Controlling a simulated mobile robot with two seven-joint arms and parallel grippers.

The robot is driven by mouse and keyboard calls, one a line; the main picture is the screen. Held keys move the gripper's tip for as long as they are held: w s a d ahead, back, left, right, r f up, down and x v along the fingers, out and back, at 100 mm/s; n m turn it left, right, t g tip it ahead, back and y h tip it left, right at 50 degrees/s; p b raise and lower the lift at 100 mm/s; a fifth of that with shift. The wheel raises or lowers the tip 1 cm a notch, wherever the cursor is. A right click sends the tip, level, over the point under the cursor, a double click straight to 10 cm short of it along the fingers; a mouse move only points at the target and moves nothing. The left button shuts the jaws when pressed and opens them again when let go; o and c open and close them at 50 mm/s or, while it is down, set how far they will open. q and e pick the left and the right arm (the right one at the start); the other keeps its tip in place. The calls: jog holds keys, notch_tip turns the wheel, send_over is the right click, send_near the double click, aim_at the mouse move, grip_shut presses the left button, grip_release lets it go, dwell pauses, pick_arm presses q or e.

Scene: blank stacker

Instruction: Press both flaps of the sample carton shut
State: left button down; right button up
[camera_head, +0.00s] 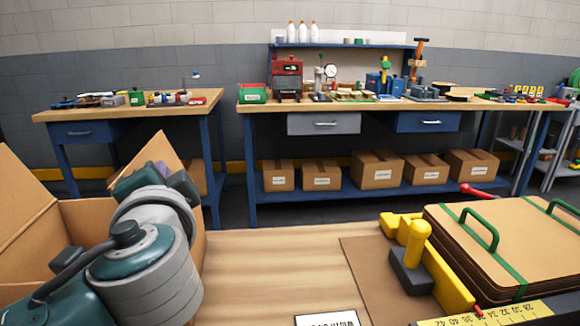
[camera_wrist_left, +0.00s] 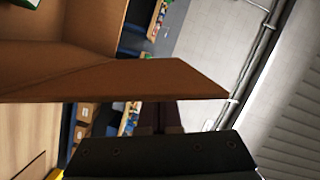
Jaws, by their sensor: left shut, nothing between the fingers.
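The sample carton (camera_head: 75,215) is a brown cardboard box at the lower left of the head view, partly hidden behind my left arm. Its left flap (camera_head: 22,210) stands up and leans outward. Its right flap (camera_head: 152,150) also stands up, with its upper part showing above my wrist. In the left wrist view a flap (camera_wrist_left: 140,82) crosses the picture, with the carton's inner wall (camera_wrist_left: 60,35) above it. My left gripper (camera_wrist_left: 160,115) is shut and empty beside this flap; contact cannot be told. In the head view its fingertips are hidden. My right gripper is out of view.
A stack of brown boards with green handles (camera_head: 515,235) lies at the right. A white label card (camera_head: 327,319) lies at the front edge. Workbenches stand farther back.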

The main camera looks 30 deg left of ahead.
pick_arm(q)
jog(key=shift+s+a+f+n+h+b, duration=0.3)
jog(key=shift+s+a+n, duration=0.15)
jog(key=shift+a+n, duration=0.35)
jog(key=shift+s+a+f+n+h+b, duration=0.25)
jog(key=shift+s+a+n, duration=0.2)
jog(key=shift+n, duration=0.55)
